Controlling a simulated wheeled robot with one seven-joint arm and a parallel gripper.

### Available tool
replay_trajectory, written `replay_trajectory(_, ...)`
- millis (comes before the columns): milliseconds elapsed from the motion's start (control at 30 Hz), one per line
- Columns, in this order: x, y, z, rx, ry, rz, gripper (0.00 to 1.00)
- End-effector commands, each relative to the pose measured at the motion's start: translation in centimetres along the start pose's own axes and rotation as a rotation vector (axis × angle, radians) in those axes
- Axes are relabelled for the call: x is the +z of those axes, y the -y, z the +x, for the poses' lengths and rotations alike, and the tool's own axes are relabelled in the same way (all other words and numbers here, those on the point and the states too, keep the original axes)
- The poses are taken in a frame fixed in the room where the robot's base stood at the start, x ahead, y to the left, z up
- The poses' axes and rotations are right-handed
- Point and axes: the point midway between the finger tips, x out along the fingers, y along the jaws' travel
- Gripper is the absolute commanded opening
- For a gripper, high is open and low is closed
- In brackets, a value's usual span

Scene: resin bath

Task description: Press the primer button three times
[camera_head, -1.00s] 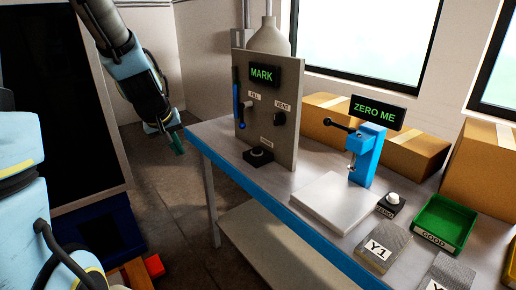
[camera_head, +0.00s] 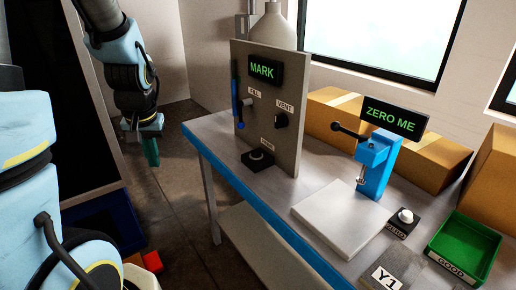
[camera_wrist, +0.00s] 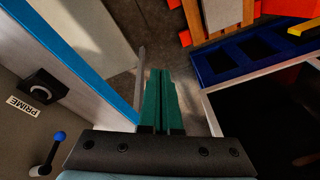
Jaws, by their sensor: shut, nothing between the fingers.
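The primer button (camera_head: 257,156) is a black block with a round top at the foot of a grey upright panel (camera_head: 284,150) on the bench. In the wrist view the button block (camera_wrist: 42,88) is at the left, beside a label reading PRIME. My gripper (camera_head: 151,152) hangs left of the bench, pointing down, apart from the button. Its green fingers (camera_wrist: 158,100) are together and empty over the floor in the wrist view.
The bench (camera_head: 240,178) has a blue front edge. A blue press (camera_head: 376,165), green tray (camera_head: 464,246) and boxes (camera_head: 350,110) stand right. Dark blue crate (camera_wrist: 245,50) lies below.

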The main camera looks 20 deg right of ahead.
Motion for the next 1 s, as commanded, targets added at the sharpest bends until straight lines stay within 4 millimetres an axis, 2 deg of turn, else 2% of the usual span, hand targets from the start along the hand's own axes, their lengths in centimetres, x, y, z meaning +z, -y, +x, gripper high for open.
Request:
replay_trajectory(367,-6.9,-8.0,0.4,-0.062,-0.121,0.244,0.0)
replay_trajectory(600,-10.6,-15.0,-0.4,-0.101,-0.234,0.418,0.0)
replay_trajectory(800,-12.5,-21.2,-1.8,-0.123,-0.335,0.553,0.0)
replay_trajectory(1000,-13.3,-25.1,-2.9,-0.132,-0.401,0.631,0.0)
